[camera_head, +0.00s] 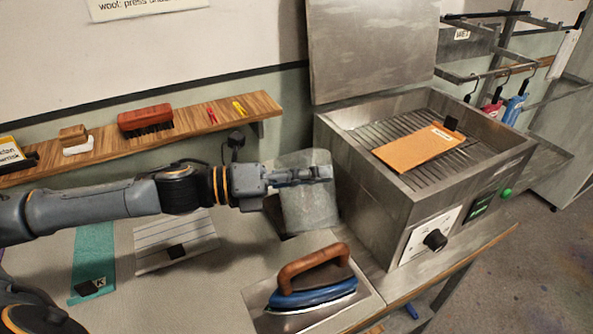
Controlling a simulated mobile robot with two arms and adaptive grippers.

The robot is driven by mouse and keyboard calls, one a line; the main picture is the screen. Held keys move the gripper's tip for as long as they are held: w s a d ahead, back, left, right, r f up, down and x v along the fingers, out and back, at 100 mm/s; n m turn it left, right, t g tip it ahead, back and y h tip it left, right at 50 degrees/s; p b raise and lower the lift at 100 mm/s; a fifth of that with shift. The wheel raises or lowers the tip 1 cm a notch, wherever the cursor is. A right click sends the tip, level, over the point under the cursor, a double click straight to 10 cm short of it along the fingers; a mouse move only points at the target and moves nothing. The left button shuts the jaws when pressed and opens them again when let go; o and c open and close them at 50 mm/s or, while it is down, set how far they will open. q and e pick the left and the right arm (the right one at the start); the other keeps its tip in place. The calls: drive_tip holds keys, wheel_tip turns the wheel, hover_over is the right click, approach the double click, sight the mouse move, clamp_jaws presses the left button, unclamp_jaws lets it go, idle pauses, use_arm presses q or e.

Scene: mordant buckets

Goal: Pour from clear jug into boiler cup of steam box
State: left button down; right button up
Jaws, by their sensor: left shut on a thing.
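The clear jug (310,211) is a see-through grey vessel beside the left side of the steam box. My left gripper (308,175) is shut on it, across its upper part. The jug looks close to upright, with a slight lean; I cannot tell whether its base touches the bench or how full it is. The steam box (372,203) is a grey metal box with its lid (372,50) standing open at the back. A slatted rack shows inside. I cannot make out the boiler cup; the jug and gripper may hide it. My right gripper is not in view.
An orange-brown labelled board (418,150) lies on the rack. A blue iron (313,284) with a wooden handle stands on a plate in front of the jug. A wooden shelf (180,122) with a brush (145,118) runs behind my arm. Hanging tools are at right.

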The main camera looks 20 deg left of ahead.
use_arm(q)
drive_tip(key=shift+w+a+r+n+p, duration=0.25)
drive_tip(key=shift+r+n+p, duration=0.2)
drive_tip(key=shift+p, duration=0.55)
drive_tip(key=shift+w+a+r+n+p, duration=0.15)
drive_tip(key=shift+w+r+n+p, duration=0.3)
drive_tip(key=shift+p, duration=0.55)
idle(1.8)
drive_tip(key=shift+w+a+r+p, duration=0.1)
drive_tip(key=shift+w+a+p, duration=0.15)
drive_tip(key=shift+p, duration=0.4)
idle(1.5)
